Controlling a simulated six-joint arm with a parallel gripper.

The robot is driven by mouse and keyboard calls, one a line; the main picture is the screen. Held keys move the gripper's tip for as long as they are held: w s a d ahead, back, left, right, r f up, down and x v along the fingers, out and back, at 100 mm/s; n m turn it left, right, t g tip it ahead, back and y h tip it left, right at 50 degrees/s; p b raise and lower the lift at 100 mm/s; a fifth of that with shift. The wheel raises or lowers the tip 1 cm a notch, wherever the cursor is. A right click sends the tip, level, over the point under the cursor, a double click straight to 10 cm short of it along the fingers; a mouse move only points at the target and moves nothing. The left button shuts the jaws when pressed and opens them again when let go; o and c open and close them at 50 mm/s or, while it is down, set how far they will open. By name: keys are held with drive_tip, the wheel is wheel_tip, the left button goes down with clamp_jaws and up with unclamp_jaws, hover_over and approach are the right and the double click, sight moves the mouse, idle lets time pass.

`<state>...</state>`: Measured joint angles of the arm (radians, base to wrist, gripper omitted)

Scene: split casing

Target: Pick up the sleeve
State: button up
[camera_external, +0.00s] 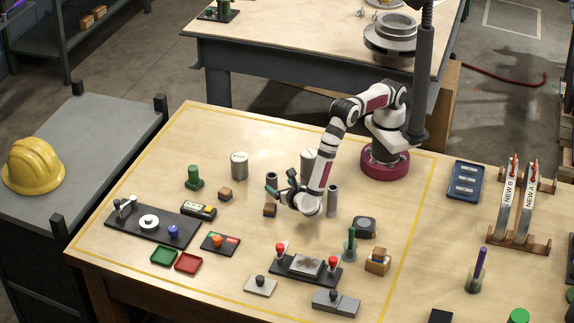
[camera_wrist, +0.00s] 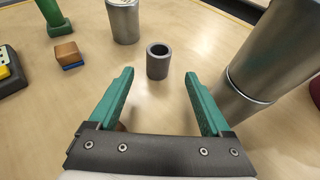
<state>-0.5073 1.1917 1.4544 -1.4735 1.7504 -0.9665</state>
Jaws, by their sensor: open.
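The sleeve (camera_wrist: 157,65) is a short dark grey tube with an open top. It stands upright on the table, just beyond my fingertips and roughly centred between them in the wrist view. In the external view the sleeve (camera_external: 271,178) is partly hidden behind my gripper (camera_external: 280,181). My gripper, also in the wrist view (camera_wrist: 160,75), has two green fingers spread wide apart. It is open with nothing between the fingers, and neither finger visibly touches the sleeve. Its exact height above the table is hard to tell.
A tall silver cylinder (camera_wrist: 285,45) stands close to my right finger. A silver can (camera_wrist: 123,22) stands behind the sleeve to the left. A wooden block (camera_wrist: 67,52) and a green part (camera_wrist: 50,15) are farther left. Another wooden block (camera_external: 269,210) lies near my gripper.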

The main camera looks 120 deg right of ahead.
sight(274, 182)
drive_tip(key=x, duration=0.7)
drive_tip(key=shift+w+d, duration=0.1)
drive_tip(key=shift+d, duration=0.2)
drive_tip(key=shift+r, duration=0.1)
clamp_jaws()
